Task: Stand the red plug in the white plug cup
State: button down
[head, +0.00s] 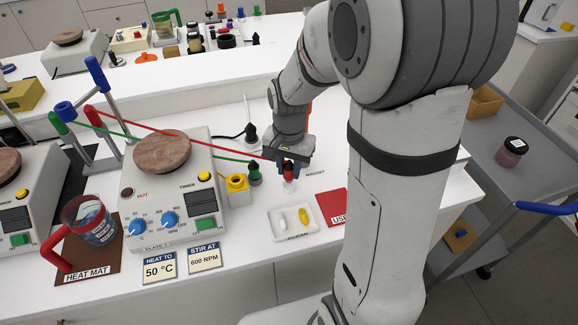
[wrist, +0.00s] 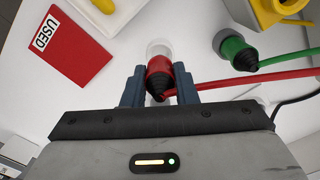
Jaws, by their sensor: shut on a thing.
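The red plug (head: 288,173) has a black tail end and a red lead. It also shows in the wrist view (wrist: 158,74). My gripper (head: 291,164) is shut on it, with one blue-grey finger on each side; the gripper is also in the wrist view (wrist: 159,88). The plug is about upright, red part down. The white plug cup (wrist: 159,47) shows as a pale round shape directly beyond the plug, partly covered by it. I cannot tell whether the plug's lower end is inside the cup or just above it.
A green plug (head: 254,173) stands left of my gripper, beside a yellow cup (head: 237,190). A white tray (head: 273,218) with white and yellow pieces and a red USED mat (head: 333,205) lie in front. Red and green leads run left to posts behind the hot plate (head: 176,205).

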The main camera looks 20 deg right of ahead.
aim_at(289, 164)
jog(key=shift+f+b, duration=1.05)
jog(key=shift+f, duration=0.35)
jog(key=c, duration=1.1)
grip_release()
jog(key=shift+r, duration=0.1)
notch_tip(289, 164, up, 8)
jog(key=shift+f, duration=0.1)
jog(key=s+r+n+t, duration=0.1)
jog(key=s+n, duration=0.1)
jog(key=s, duration=0.2)
jog(key=s+r+n+t, duration=0.1)
jog(key=s+n, duration=0.1)
jog(key=s, duration=0.3)
jog(key=s+d+r+n, duration=0.1)
jog(key=s+n, duration=0.2)
jog(key=s, duration=0.2)
jog(key=shift+r+t, duration=0.2)
jog(key=shift+t, duration=0.2)
